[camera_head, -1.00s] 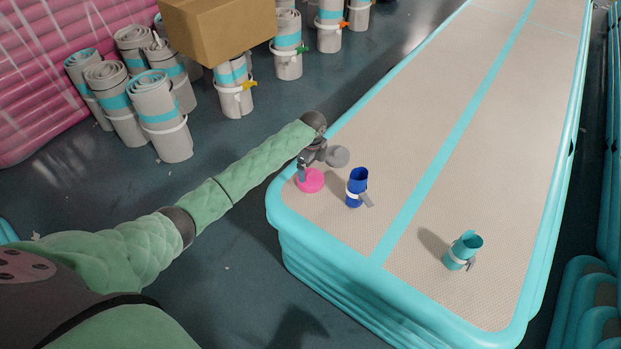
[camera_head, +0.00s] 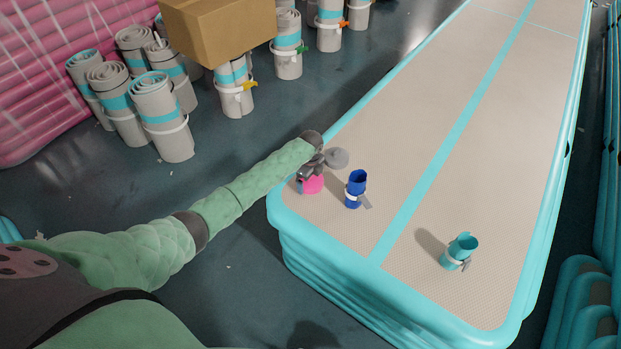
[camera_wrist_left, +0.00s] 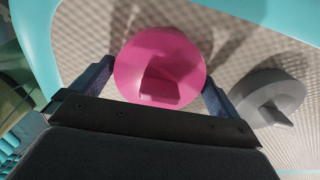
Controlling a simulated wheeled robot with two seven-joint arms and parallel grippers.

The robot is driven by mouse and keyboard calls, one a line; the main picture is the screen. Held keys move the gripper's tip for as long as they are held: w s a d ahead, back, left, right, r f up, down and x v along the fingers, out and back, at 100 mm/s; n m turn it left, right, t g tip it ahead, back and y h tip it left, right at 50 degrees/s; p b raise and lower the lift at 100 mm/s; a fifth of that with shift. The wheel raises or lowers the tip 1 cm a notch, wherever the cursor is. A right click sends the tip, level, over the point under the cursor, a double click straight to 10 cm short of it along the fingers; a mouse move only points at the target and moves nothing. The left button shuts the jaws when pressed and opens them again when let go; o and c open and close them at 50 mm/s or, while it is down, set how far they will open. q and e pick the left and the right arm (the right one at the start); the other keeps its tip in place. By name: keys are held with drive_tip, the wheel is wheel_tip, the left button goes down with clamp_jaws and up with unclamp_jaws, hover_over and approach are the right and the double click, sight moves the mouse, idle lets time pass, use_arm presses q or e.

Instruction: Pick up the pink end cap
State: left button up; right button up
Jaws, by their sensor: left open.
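The pink end cap (camera_head: 313,185) lies on the near left corner of the inflatable track's top. In the left wrist view the pink end cap (camera_wrist_left: 158,68) is a round disc with a raised grip block facing the camera. My left gripper (camera_head: 307,181) is over it, partly hiding it in the head view. In the left wrist view my left gripper (camera_wrist_left: 155,82) is open, with one finger on either side of the cap. I cannot tell whether the fingers touch it. My right gripper is not in view.
A grey end cap (camera_head: 338,158) lies close by and also shows in the left wrist view (camera_wrist_left: 268,97). A blue cuff-like piece (camera_head: 355,188) stands to the right, and a teal one (camera_head: 460,250) farther right. The inflatable track (camera_head: 330,240) has a raised edge.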

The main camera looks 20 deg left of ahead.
use_arm(q)
drive_tip(key=c, duration=0.7)
drive_tip(key=shift+o, duration=0.2)
